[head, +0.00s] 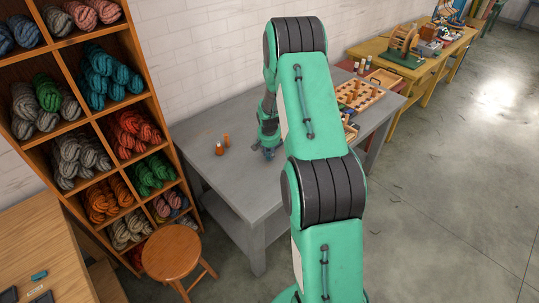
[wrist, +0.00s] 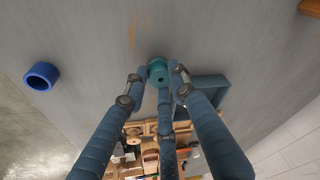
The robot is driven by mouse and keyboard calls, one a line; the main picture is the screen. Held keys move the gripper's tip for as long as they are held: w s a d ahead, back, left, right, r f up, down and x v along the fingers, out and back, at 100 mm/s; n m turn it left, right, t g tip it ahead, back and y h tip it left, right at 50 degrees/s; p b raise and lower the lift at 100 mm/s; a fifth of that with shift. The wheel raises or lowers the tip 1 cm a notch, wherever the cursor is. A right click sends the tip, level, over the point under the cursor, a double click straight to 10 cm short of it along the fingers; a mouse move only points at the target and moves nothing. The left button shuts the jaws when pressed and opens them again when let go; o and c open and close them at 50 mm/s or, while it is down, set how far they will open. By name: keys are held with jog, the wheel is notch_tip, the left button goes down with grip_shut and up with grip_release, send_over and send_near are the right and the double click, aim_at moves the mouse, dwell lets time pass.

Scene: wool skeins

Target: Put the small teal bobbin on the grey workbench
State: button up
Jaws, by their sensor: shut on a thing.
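The small teal bobbin (wrist: 158,72) is between my gripper's fingertips in the wrist view, with its round end and centre hole showing. My gripper (wrist: 159,78) is shut on it, with fingers on both sides and one below it in the picture. The grey workbench (wrist: 90,50) fills the background behind the bobbin. In the head view my gripper (head: 268,154) is low over the middle of the grey workbench (head: 240,185). The bobbin cannot be made out there. I cannot tell whether the bobbin touches the bench top.
A blue ring-shaped thing (wrist: 41,76) and a blue-grey tray-like thing (wrist: 207,90) are near the bobbin. Two small orange-brown pieces (head: 219,149) stand on the bench's left part. A peg board (head: 358,95) lies at its right. A stool (head: 172,250) and skein shelves (head: 95,120) are left.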

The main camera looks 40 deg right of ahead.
jog(key=shift+f, duration=0.25)
jog(key=o, duration=0.8)
jog(key=shift+o, duration=0.2)
jog(key=shift+r, duration=0.1)
jog(key=p+v, duration=0.1)
jog(key=v, duration=1.1)
jog(key=shift+p, duration=0.4)
jog(key=shift+w, duration=0.1)
